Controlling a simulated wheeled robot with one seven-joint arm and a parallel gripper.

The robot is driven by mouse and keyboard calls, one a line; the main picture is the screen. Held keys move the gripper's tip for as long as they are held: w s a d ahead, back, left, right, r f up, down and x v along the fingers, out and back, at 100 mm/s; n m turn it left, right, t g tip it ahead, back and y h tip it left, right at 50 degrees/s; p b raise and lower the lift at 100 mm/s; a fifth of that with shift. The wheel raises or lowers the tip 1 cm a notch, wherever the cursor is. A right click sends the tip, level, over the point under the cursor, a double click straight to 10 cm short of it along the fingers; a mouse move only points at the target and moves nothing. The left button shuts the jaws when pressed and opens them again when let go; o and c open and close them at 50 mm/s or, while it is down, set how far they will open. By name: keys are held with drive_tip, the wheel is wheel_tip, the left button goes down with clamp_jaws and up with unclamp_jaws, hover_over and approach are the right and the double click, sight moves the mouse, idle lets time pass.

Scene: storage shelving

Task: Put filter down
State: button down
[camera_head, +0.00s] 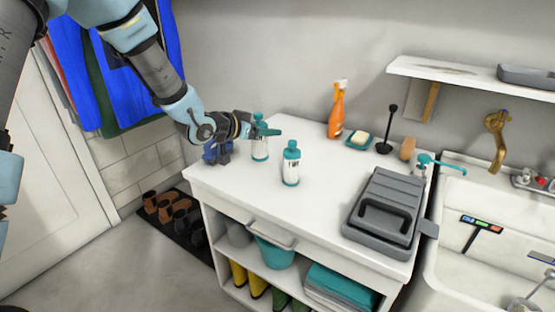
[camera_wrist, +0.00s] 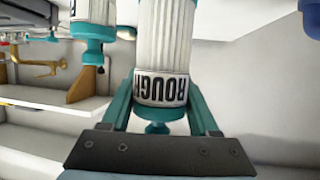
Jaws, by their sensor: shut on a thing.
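A white ribbed filter (camera_head: 260,150) with teal ends is at the back left of the white counter (camera_head: 330,185). My gripper (camera_head: 264,131) is shut on it near its top, coming from the left. In the wrist view, which looks upside down, the filter (camera_wrist: 166,40) stands between the teal fingers of my gripper (camera_wrist: 160,100), with the label "ROUGH" showing. I cannot tell whether its base touches the counter. A second, similar filter (camera_head: 291,165) stands upright on the counter to the right and nearer, apart from the held one; it also shows in the wrist view (camera_wrist: 93,12).
A blue and dark object (camera_head: 217,151) stands at the counter's left edge, below my wrist. An orange spray bottle (camera_head: 337,110), soap dish (camera_head: 358,139) and dark plunger-like tool (camera_head: 386,130) stand behind. A grey case (camera_head: 385,212) lies at right. The counter's middle is clear.

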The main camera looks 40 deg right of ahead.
sight(266, 150)
drive_tip(key=shift+f+p, duration=0.35)
drive_tip(key=shift+f, duration=3)
drive_tip(key=shift+c, duration=0.7)
unclamp_jaws()
drive_tip(key=shift+f, duration=0.1)
drive_tip(key=b+v, duration=0.1)
drive_tip(key=v, duration=1.1)
drive_tip(key=shift+b, duration=0.35)
drive_tip(key=shift+w+a, duration=0.1)
